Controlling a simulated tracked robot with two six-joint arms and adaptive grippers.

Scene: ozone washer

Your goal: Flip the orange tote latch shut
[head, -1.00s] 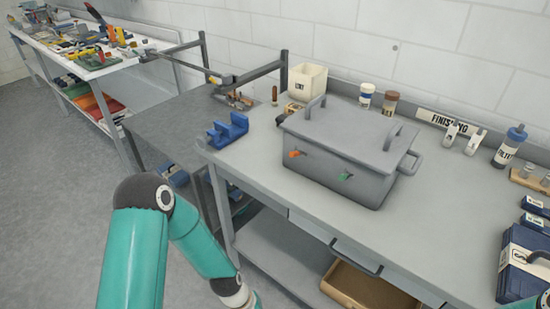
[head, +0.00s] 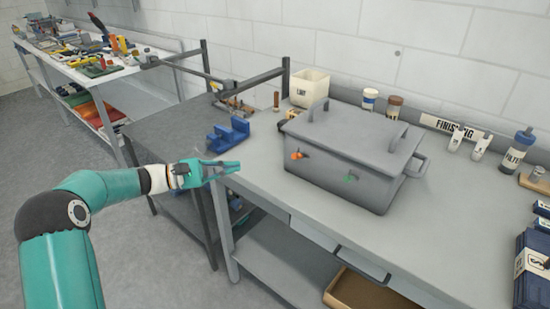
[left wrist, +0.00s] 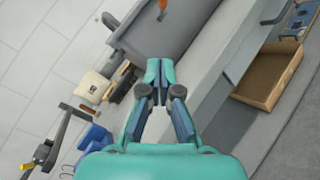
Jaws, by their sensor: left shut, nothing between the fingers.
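The grey lidded tote (head: 345,158) stands on the grey workbench, with handles on its lid and side. Its orange latch (head: 297,156) is on the left of the front face, and a green latch (head: 350,178) is on the right. My left gripper (head: 238,167) is shut and empty, near the bench's front left edge, to the left of the tote and apart from it. In the left wrist view, my left gripper (left wrist: 160,65) points toward the tote (left wrist: 160,35), with the orange latch (left wrist: 163,4) at the top edge. My right gripper is not in view.
A blue vise-like block (head: 229,134) sits at the bench's left end. A cream bin (head: 310,87) and bottles (head: 370,99) stand behind the tote. A blue case (head: 533,268) lies at the right. The bench front before the tote is clear.

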